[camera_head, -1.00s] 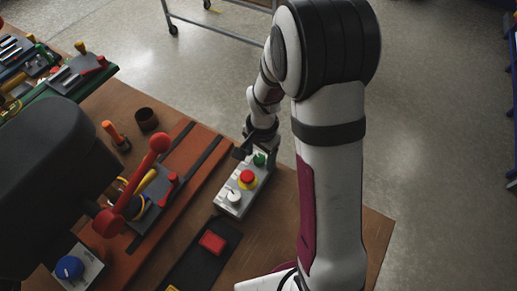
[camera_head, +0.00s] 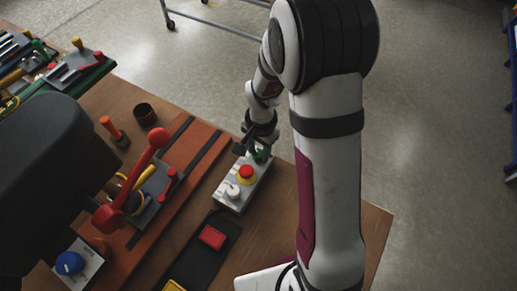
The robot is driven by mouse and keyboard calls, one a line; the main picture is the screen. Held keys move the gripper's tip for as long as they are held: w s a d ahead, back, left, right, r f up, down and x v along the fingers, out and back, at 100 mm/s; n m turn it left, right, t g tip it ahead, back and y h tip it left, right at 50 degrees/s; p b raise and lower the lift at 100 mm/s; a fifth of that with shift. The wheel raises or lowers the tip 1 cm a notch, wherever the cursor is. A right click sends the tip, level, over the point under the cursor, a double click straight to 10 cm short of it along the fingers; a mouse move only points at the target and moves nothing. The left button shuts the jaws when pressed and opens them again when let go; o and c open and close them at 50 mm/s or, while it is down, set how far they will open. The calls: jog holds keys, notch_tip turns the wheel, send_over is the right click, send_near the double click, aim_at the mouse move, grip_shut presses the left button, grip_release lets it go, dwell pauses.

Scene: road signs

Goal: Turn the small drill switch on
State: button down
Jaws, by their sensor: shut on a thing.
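A light grey control box (camera_head: 229,203) lies on the wooden table in the head view. It has a white knob (camera_head: 232,190) at its near end, a red button on a yellow base (camera_head: 246,174) in the middle and a green knob (camera_head: 261,156) at its far end. My gripper (camera_head: 256,152) is at this far end, reaching down from above, and is shut on the green knob. The fingers and the dark gripper body hide part of the green knob. I cannot tell from its markings which control is the small drill switch.
A red button on a black plate (camera_head: 212,237) lies nearer. Left stand a red-handled lever (camera_head: 136,180), a dark cup (camera_head: 145,112), an orange-handled tool (camera_head: 109,127) and a blue knob box (camera_head: 69,264). My arm covers the table's right part.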

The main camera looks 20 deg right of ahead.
jog(key=n, duration=0.5)
jog(key=shift+n, duration=0.3)
jog(key=n, duration=0.5)
jog(key=shift+n, duration=0.4)
jog(key=shift+c, duration=2.2)
grip_release()
notch_tip(320, 180, up, 16)
jog(key=shift+d, duration=0.45)
